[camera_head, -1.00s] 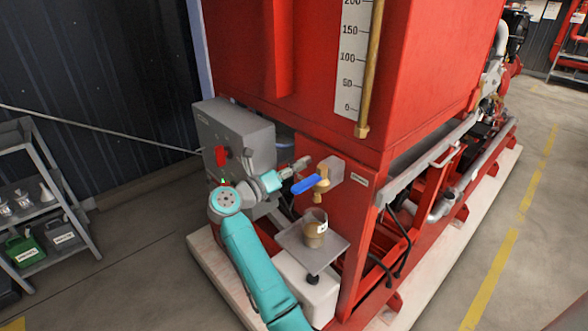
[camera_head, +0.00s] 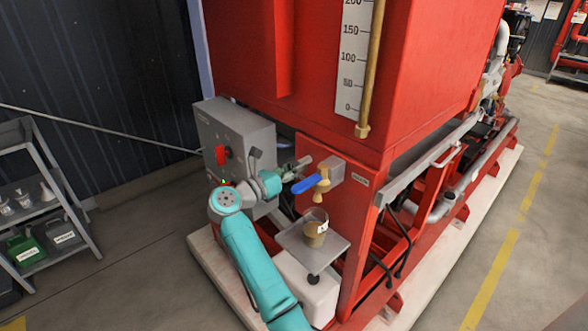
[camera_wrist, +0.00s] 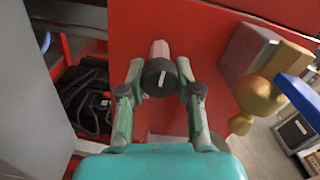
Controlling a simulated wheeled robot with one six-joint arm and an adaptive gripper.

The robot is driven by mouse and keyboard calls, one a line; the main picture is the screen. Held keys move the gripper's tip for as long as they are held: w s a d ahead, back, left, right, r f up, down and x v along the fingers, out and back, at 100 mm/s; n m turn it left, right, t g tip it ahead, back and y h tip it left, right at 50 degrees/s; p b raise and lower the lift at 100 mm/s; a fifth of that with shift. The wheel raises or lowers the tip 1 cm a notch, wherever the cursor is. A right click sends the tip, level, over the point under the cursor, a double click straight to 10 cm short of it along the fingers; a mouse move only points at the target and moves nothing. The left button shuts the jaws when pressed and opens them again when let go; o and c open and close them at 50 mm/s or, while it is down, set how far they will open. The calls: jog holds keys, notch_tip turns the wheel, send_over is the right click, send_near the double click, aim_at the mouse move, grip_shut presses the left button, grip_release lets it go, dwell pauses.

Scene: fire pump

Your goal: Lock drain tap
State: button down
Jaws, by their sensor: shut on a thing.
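The drain tap has a brass body (camera_head: 321,185) and a blue lever (camera_head: 305,185) pointing left, on the red panel's front. In the wrist view the brass body (camera_wrist: 258,100) and part of the blue lever (camera_wrist: 298,95) show at right. Beside the tap, a short light cylinder with a dark round face and a white mark, the knob (camera_wrist: 159,78), sticks out of the panel. My gripper (camera_wrist: 160,72) is shut on this knob, one finger on each side. In the head view my gripper (camera_head: 291,168) is left of the tap; its fingertips are small there.
A cup (camera_head: 315,228) of brownish liquid stands on a small plate (camera_head: 338,243) below the tap. A grey shelf (camera_head: 75,225) is at far left.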

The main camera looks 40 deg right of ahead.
jog(key=shift+f, duration=0.1)
jog(key=c, duration=0.8)
grip_release()
jog(key=a, duration=1.2)
jog(key=shift+s, duration=0.2)
